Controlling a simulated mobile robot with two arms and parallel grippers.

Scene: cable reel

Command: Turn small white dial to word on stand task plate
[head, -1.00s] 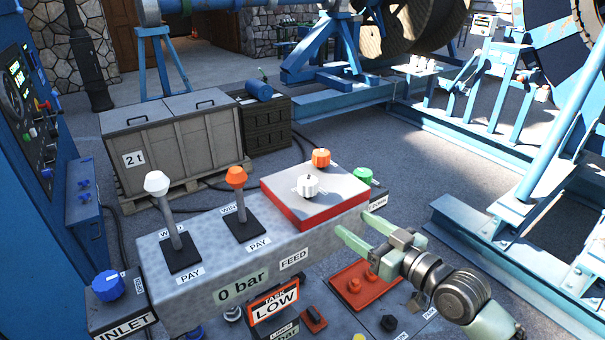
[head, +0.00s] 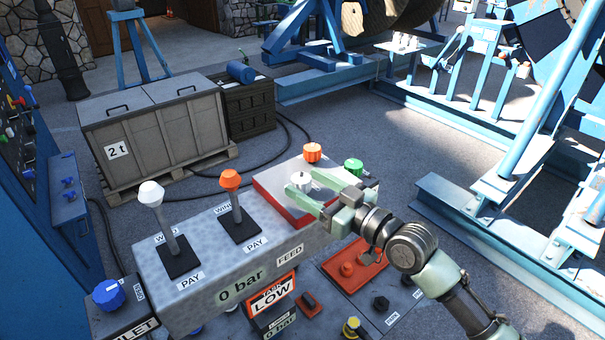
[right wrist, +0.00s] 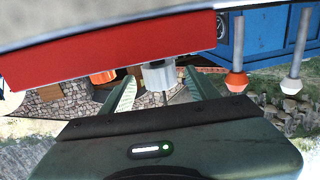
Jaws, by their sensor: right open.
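The small white dial (head: 300,181) stands on the red-edged grey plate (head: 275,186) on top of the control stand. My right gripper (head: 317,194) is open at the dial's right side, its fingers pointing toward it. In the right wrist view the white dial (right wrist: 158,75) shows between and beyond the two green fingers (right wrist: 160,92); I cannot tell whether they touch it. The task plate (head: 272,294) on the stand's front reads LOW. The dial's pointer mark is too small to read. My left gripper is not in view.
An orange knob (head: 313,152) and a green knob (head: 353,167) stand close behind the dial. Two levers, white-topped (head: 151,193) and orange-topped (head: 230,180), stand to the left.

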